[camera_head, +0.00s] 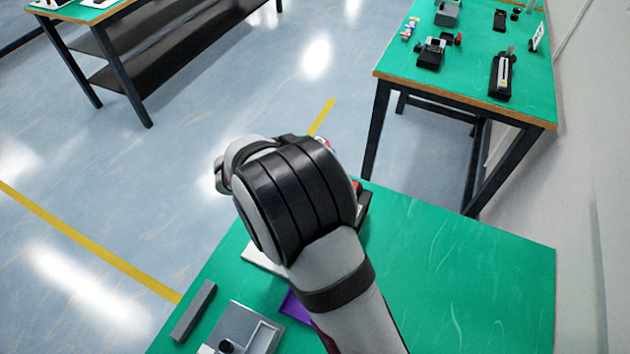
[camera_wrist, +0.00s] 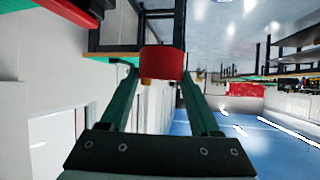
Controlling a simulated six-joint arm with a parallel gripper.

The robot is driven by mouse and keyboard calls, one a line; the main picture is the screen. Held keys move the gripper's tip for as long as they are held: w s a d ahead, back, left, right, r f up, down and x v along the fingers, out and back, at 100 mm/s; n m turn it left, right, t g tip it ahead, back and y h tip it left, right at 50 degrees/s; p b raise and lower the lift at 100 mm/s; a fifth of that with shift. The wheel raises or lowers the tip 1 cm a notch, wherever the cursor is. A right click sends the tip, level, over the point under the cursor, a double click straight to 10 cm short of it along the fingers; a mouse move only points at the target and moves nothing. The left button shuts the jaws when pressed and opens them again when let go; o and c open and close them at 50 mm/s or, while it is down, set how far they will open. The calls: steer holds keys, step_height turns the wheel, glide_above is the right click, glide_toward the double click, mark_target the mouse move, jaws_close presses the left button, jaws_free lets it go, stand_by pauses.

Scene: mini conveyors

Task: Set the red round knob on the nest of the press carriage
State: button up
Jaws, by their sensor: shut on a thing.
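My gripper shows in the wrist view with two green fingers (camera_wrist: 160,75) shut on the red round knob (camera_wrist: 162,61). The knob sits between the fingertips, with a small orange-brown part at its lower edge. In the head view my arm hides the gripper and most of the space around it. A dark piece with a red part (camera_head: 357,187) shows only partly behind my arm at the table's far edge; I cannot tell what it is. I cannot make out the press carriage or its nest for certain.
On the near green table (camera_head: 470,280) stand a grey fixture (camera_head: 265,336), a grey bar (camera_head: 194,311), and a partly hidden purple piece (camera_head: 294,308). The table's right side is clear. Another green table (camera_head: 470,85) with several devices stands at the back right.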

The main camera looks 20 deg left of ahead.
steer(key=shift+m+h, duration=0.8)
steer(key=shift+h, duration=0.1)
steer(key=s+f, duration=0.1)
steer(key=f, duration=0.3)
steer(key=s+f, duration=0.2)
steer(key=f, duration=0.2)
steer(key=s+f, duration=0.2)
steer(key=f, duration=0.2)
steer(key=shift+f, duration=0.35)
steer(key=shift+f, duration=0.15)
steer(key=o, duration=1.4)
steer(key=shift+c, duration=0.2)
